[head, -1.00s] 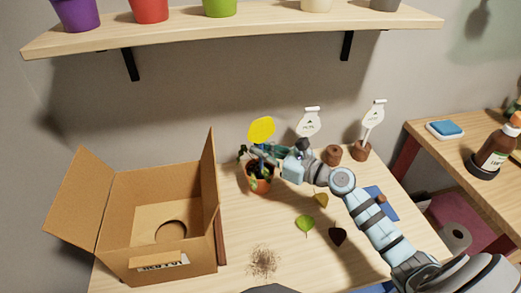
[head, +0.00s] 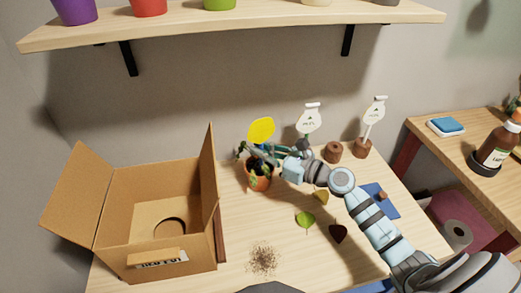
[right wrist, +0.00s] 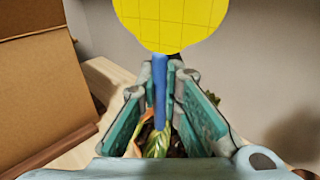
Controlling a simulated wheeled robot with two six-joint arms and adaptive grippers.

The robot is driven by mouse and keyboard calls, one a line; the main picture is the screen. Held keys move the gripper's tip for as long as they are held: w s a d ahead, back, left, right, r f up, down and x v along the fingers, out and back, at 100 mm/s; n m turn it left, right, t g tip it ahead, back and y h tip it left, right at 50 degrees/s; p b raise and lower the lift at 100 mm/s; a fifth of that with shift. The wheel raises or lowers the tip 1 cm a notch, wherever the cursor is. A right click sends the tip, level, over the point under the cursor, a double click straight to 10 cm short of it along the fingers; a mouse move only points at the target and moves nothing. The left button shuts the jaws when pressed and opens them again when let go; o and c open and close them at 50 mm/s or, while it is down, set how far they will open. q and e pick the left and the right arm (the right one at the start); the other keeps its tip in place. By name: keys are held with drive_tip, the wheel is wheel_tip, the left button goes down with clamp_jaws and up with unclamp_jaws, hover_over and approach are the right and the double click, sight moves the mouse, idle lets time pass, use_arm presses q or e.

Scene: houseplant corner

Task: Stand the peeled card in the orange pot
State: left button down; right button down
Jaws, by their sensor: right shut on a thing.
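The yellow card (head: 261,130) stands upright above the orange pot (head: 260,183) at the back of the table. In the right wrist view the card (right wrist: 172,20) shows a grid on its face and sits on a blue stick (right wrist: 159,85). My right gripper (head: 262,152) is shut on this stick, just above the pot. A drooping leafy plant (right wrist: 158,142) shows below the fingers. The stick's lower end is hidden, so I cannot tell whether it is in the soil. My left gripper is not in view.
An open cardboard box (head: 160,205) stands left of the pot. Right of it are white labels (head: 309,120) on sticks and brown holders (head: 333,152). Loose leaves (head: 305,220) and spilled soil (head: 263,258) lie in front. A shelf (head: 230,27) hangs above.

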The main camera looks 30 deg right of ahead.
sight(261, 174)
drive_tip(key=shift+f+b, duration=1.65)
drive_tip(key=shift+f, duration=0.55)
drive_tip(key=c, duration=1.7)
unclamp_jaws()
